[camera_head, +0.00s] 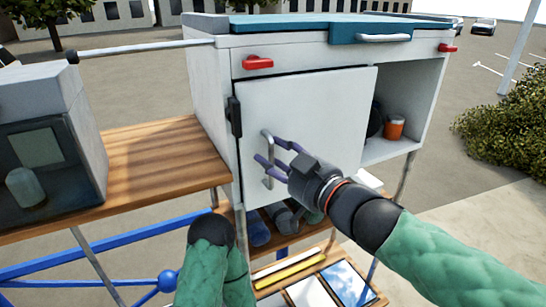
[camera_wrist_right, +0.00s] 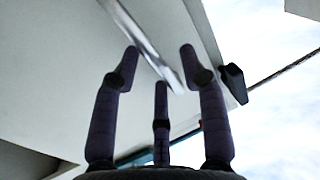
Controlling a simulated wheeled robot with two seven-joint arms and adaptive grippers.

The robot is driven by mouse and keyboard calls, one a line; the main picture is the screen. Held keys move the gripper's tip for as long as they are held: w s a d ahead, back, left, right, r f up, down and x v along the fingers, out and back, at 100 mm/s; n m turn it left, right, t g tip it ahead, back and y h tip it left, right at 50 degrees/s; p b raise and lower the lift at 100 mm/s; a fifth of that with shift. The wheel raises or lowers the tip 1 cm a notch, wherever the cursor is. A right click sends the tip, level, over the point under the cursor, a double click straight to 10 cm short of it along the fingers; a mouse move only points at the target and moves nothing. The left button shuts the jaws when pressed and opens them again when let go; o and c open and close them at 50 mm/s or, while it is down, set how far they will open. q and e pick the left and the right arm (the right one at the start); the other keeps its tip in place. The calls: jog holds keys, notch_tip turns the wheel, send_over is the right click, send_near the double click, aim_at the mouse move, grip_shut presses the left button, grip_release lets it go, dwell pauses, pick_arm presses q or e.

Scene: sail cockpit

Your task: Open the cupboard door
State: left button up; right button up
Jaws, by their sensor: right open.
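The cupboard door (camera_head: 320,110) is a pale flat panel on the front of the white cabinet. A thin dark line runs along its top edge; I cannot tell whether it stands slightly ajar. Its metal bar handle (camera_head: 268,181) is upright near the left edge, beside a black fitting (camera_head: 234,116). My right gripper (camera_head: 270,152) is open, with its purple fingers spread around the handle. In the right wrist view the handle (camera_wrist_right: 150,48) runs between the fingertips (camera_wrist_right: 160,70); contact is unclear. My left gripper is out of view; only a green-sleeved arm part shows low.
An open compartment (camera_head: 418,146) right of the door holds an orange jar (camera_head: 394,127). A wooden side table (camera_head: 160,165) with a grey box stands left. Lower shelves hold dark items and flat panels (camera_head: 347,282).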

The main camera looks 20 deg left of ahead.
jog(key=shift+w+a, duration=0.3)
jog(key=shift+a, duration=0.2)
grip_shut()
